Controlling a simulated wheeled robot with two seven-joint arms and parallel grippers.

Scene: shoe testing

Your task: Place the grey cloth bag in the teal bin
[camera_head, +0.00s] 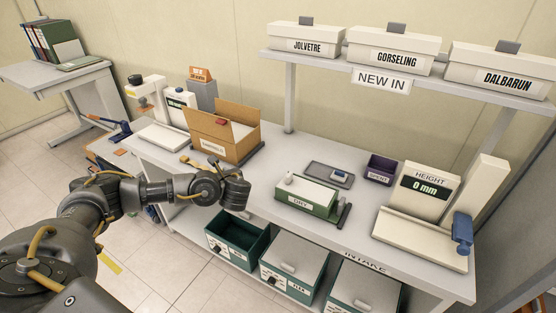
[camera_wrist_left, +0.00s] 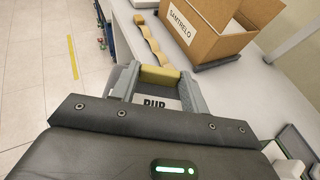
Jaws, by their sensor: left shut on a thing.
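My left gripper (camera_head: 237,192) reaches in from the left at the front edge of the workbench, above and near the open teal bin (camera_head: 232,257). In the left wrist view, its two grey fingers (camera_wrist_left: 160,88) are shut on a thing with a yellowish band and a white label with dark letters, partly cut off. I take this to be the grey cloth bag (camera_wrist_left: 157,103); most of it is hidden by the fingers and wrist. In the head view the arm hides it. The bin stands on the lower shelf, and its dark inside shows no contents.
Two lidded bins (camera_head: 293,267) stand right of the open one. An open cardboard box (camera_head: 220,138) is on the bench behind my arm. The floor in front is clear.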

